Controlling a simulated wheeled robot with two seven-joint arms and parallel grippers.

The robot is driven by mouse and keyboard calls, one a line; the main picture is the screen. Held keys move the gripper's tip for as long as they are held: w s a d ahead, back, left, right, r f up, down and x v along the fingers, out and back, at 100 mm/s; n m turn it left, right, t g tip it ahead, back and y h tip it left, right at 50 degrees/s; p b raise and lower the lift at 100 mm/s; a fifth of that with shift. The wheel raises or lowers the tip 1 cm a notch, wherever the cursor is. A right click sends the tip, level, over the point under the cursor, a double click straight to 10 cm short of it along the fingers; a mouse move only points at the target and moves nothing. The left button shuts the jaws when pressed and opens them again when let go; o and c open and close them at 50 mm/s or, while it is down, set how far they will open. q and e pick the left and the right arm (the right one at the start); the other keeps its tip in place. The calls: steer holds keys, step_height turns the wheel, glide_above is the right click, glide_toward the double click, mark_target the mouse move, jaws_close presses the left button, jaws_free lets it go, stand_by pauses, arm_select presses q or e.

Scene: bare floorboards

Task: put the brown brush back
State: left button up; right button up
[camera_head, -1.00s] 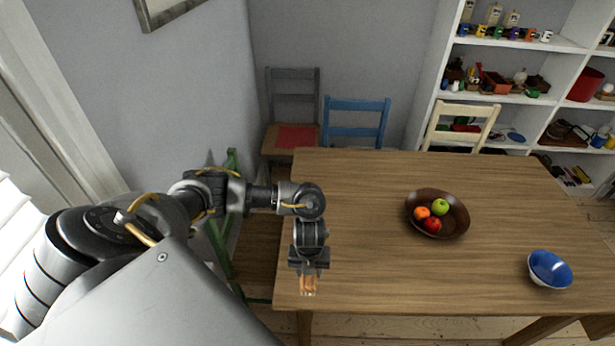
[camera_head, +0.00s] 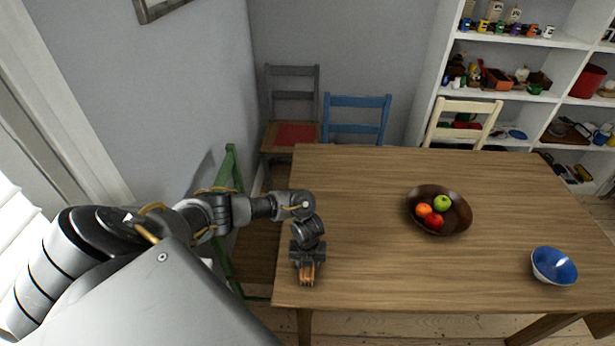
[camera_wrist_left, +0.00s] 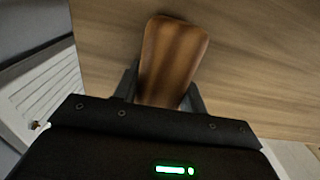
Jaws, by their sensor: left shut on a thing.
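The brown brush (camera_head: 307,275) is held in my left gripper (camera_head: 307,268) over the front left corner of the wooden table (camera_head: 365,255). In the left wrist view the brown wooden part of the brush (camera_wrist_left: 174,58) lies between the two dark fingers (camera_wrist_left: 162,92), which are shut on it. Any bristles are hidden. I cannot tell whether the brush touches the table. My right gripper is not in view.
A dark bowl (camera_head: 455,225) with several fruits stands mid-table, and a blue bowl (camera_head: 553,266) at the right. Chairs in grey (camera_head: 292,95), blue (camera_head: 356,103), cream (camera_head: 468,106) and green (camera_head: 222,245) surround the table. White shelves (camera_head: 560,42) hold several items.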

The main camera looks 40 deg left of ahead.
arm_select(q)
steer(key=shift+f, duration=0.1)
steer(key=o, duration=0.9)
steer(key=shift+o, duration=0.2)
steer(key=shift+r, duration=0.6)
step_height(320, 180, up, 11)
steer(key=shift+r+p, duration=0.1)
steer(key=shift+p, duration=1)
